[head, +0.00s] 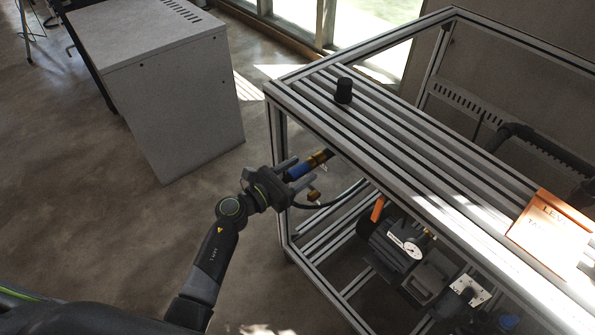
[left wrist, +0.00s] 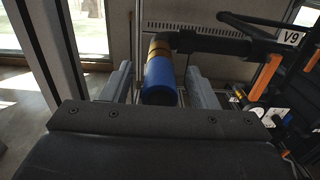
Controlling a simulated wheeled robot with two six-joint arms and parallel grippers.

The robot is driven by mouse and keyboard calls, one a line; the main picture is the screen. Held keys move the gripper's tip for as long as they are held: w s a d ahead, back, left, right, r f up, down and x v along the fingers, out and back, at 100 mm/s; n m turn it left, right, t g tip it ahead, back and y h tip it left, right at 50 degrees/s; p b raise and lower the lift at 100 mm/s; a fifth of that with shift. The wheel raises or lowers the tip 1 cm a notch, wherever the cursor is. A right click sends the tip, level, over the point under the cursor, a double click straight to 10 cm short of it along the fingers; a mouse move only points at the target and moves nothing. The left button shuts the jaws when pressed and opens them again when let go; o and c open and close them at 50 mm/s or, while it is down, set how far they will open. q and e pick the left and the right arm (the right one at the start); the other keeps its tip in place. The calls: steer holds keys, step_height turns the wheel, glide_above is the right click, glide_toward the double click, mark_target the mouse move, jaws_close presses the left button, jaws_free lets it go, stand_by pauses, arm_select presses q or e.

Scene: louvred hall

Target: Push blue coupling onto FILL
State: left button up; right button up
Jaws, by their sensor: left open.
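The blue coupling (head: 299,171) is a short blue cylinder at the near left corner of the metal frame. In the left wrist view the blue coupling (left wrist: 159,84) lies between my fingers, with a gap on both sides. A brass fitting (head: 318,158) is in line with its far end; it also shows in the left wrist view (left wrist: 159,49). I cannot tell how far the two are joined. My left gripper (head: 295,173) is open around the coupling. No FILL label is readable. My right gripper is not in view.
A second brass end (head: 313,196) with a dark hose sits just below the gripper. The slatted frame top (head: 400,130) carries a black knob (head: 343,90) and an orange sign (head: 550,228). A pump with a gauge (head: 412,250) is inside. A grey cabinet (head: 165,100) stands left; floor between is clear.

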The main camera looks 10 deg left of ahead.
mark_target(290, 177)
arm_select(q)
steer(key=shift+v, duration=3.5)
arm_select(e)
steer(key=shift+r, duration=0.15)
arm_select(q)
steer(key=b+v, duration=0.4)
steer(key=v, duration=1.3)
steer(key=shift+s+a, duration=0.15)
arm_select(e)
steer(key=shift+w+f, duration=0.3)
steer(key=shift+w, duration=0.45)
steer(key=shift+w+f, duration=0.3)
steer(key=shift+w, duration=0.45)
arm_select(q)
steer(key=shift+f, duration=0.1)
